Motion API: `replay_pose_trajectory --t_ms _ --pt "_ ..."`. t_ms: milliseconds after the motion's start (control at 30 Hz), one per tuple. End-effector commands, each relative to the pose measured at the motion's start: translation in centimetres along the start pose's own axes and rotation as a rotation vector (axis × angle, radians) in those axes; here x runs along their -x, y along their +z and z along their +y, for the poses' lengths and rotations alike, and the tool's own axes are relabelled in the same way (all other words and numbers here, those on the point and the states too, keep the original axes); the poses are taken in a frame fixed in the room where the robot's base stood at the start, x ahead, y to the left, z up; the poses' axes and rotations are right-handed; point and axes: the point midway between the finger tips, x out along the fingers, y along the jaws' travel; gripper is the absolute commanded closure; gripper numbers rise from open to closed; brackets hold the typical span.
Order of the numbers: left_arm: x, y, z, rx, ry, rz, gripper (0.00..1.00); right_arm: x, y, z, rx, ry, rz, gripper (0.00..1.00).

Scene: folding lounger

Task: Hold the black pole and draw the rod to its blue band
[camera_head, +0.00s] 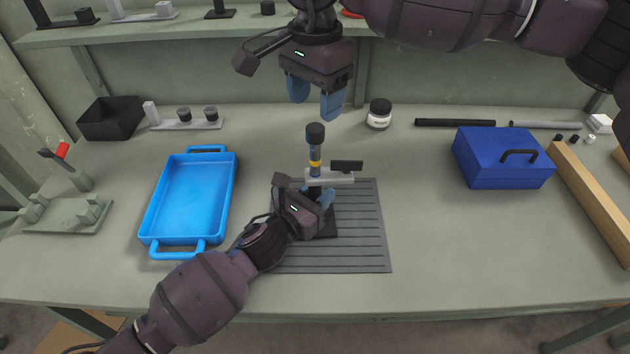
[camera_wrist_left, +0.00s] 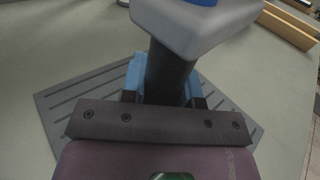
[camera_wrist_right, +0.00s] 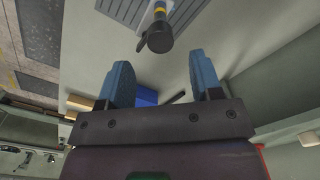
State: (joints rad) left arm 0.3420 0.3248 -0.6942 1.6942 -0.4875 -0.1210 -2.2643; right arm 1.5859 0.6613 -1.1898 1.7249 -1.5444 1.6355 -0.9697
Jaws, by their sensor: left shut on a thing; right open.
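The black pole (camera_wrist_left: 170,75) stands upright on a dark base (camera_head: 326,225) on the grey ribbed mat. My left gripper (camera_head: 319,197) is shut on the pole, just below the light grey collar (camera_head: 330,177) with its black lever (camera_head: 347,165). The rod (camera_head: 315,152) rises upright from the collar, with a yellow band (camera_head: 315,163) and a black knob (camera_head: 315,133) on top.
A blue tray (camera_head: 153,212) lies left of the mat (camera_head: 362,235). A dark blue toolbox (camera_head: 500,170) and a wooden beam (camera_head: 595,205) are at the right. A white jar (camera_head: 379,118) stands behind. A shelf (camera_head: 180,32) runs along the back. The table between mat and toolbox is clear.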

Motion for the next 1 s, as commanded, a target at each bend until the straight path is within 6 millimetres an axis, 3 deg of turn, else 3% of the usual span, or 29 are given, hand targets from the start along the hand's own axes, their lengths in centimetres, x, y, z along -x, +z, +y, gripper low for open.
replay_pose_trajectory --t_ms 33,300,333,533,1000 --pt "0.19 -0.80 0.07 0.001 0.004 0.014 1.00 -0.15 -0.03 -0.01 0.000 0.002 -0.001 0.41" --pt "0.19 -0.81 0.07 0.001 0.004 0.014 1.00 -0.17 -0.02 -0.02 0.000 0.001 -0.001 0.41" --pt "0.16 -0.70 0.06 0.001 0.003 0.012 0.70 -0.17 -0.02 -0.02 0.000 0.001 -0.002 0.41" --pt "0.09 -0.42 0.03 0.001 0.002 0.007 0.42 -0.12 -0.01 -0.02 0.000 0.001 -0.001 0.41" --pt "0.75 -0.18 0.04 0.000 0.001 0.003 0.42 0.15 0.03 0.01 0.000 -0.001 0.001 0.41"
